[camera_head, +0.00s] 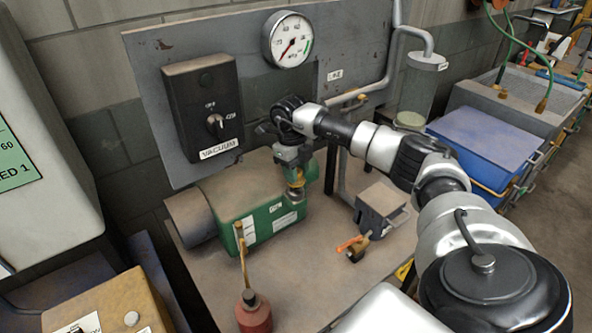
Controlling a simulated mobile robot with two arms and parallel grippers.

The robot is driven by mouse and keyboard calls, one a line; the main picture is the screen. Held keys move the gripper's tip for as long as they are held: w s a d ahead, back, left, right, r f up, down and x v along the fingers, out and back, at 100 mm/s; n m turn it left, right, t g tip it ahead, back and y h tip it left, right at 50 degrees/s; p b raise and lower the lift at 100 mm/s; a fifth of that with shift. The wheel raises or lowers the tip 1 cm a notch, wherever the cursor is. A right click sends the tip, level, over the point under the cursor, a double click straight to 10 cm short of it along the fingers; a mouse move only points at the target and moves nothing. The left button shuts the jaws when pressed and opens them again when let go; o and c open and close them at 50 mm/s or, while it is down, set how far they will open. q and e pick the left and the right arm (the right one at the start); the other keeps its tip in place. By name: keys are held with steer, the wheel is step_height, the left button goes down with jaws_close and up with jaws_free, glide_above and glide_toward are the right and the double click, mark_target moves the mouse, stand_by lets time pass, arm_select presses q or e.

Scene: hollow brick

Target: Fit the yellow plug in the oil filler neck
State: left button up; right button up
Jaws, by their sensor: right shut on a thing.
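The green vacuum pump (262,222) with its grey motor (196,214) sits on the bench. My right gripper (295,180) points down over the top of the pump. It is shut on a small yellow piece (294,174), which I take to be the yellow plug and which is mostly hidden by the fingers. A brass-coloured part right below the fingers, on top of the pump, looks like the oil filler neck (297,194). I cannot tell whether the plug touches the neck or is in it. My left gripper is not in view.
A black switch box (203,107) and a round gauge (287,40) are on the grey panel behind. A red oil can (254,313) with a tall brass spout stands in front of the pump. A grey box (381,207) and an orange-handled valve (353,245) are to the right. The front bench middle is clear.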

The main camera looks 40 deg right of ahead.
steer(key=shift+f+b, duration=0.7)
steer(key=shift+f, duration=0.6)
steer(key=o, duration=1)
steer(key=shift+r, duration=0.1)
steer(key=r, duration=0.2)
steer(key=r+b, duration=0.1)
steer(key=r, duration=0.1)
steer(key=w+r+b, duration=0.1)
steer(key=r, duration=0.1)
steer(key=shift+r, duration=0.65)
